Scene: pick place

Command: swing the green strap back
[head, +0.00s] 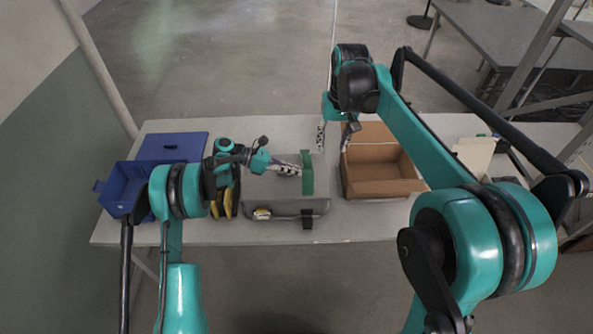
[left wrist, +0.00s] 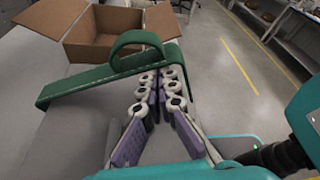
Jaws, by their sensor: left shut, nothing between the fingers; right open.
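The green strap (head: 307,174) stands up over the grey case (head: 285,208) on the table. In the left wrist view the strap (left wrist: 85,84) is a flat green band with a raised loop at one end. My left gripper (head: 298,169) is shut and empty, its tips right at the strap. In the left wrist view the left gripper's tips (left wrist: 160,75) lie close to the strap, below the loop; I cannot tell if they touch it. My right gripper (head: 335,138) is open and empty, above the table's far side near the cardboard box.
An open cardboard box (head: 378,172) stands right of the case and also shows in the left wrist view (left wrist: 100,32). A blue bin (head: 122,188) and its blue lid (head: 172,146) lie at the left. Yellow items (head: 228,204) sit beside the case.

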